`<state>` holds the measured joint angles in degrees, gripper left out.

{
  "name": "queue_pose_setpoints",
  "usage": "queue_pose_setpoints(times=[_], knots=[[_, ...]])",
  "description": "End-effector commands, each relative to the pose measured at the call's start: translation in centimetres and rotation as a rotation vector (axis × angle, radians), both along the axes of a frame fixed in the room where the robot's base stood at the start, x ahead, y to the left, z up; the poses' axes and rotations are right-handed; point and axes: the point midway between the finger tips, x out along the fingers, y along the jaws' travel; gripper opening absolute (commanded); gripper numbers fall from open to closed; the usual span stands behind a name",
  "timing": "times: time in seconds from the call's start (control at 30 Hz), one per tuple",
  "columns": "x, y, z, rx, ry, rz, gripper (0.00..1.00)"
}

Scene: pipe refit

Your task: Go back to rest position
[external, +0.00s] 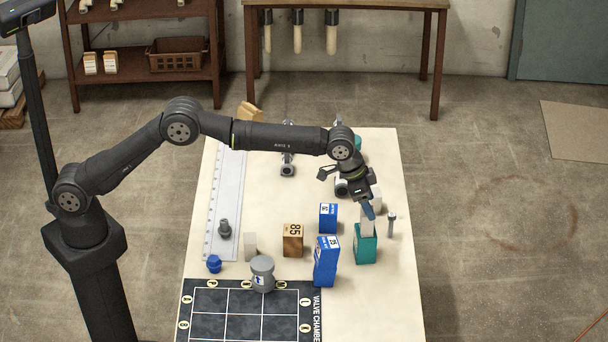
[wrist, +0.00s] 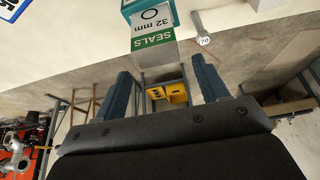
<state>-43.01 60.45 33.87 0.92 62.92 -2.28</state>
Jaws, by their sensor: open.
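My gripper (external: 369,209) hangs over the right side of the cream table, just above a teal box with a pale upper part (external: 366,245). In the wrist view my gripper (wrist: 165,76) shows two blue fingers spread apart with nothing held between them. The teal box (wrist: 150,10) stands beyond the fingertips there, with a green label reading "SEALS" and "32 mm". In the external view I cannot tell whether the fingers touch its top.
A grey bolt (external: 392,224) stands close right of the teal box. Blue boxes (external: 326,262) (external: 328,217), a wooden "85" block (external: 293,240) and a grey fitting (external: 262,273) stand to the left. A dark grid mat (external: 245,328) lies at the front. The table's front right is clear.

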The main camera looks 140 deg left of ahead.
Motion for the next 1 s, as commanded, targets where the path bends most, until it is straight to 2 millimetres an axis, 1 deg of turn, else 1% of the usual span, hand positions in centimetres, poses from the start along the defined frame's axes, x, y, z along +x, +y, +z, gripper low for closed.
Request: queue_pose_setpoints(times=[0.03, 0.67, 0.8, 1.0], knots=[[0.2, -0.8, 0.7, -0.001, 0.001, -0.003, 0.67], [2.3, -11.5, 7.1, -0.001, 0.001, -0.003, 0.67], [0.1, -9.6, 6.1, -0.007, 0.005, 0.004, 0.67], [-2.9, -7.3, 4.7, -0.009, 0.006, 0.002, 0.67]])
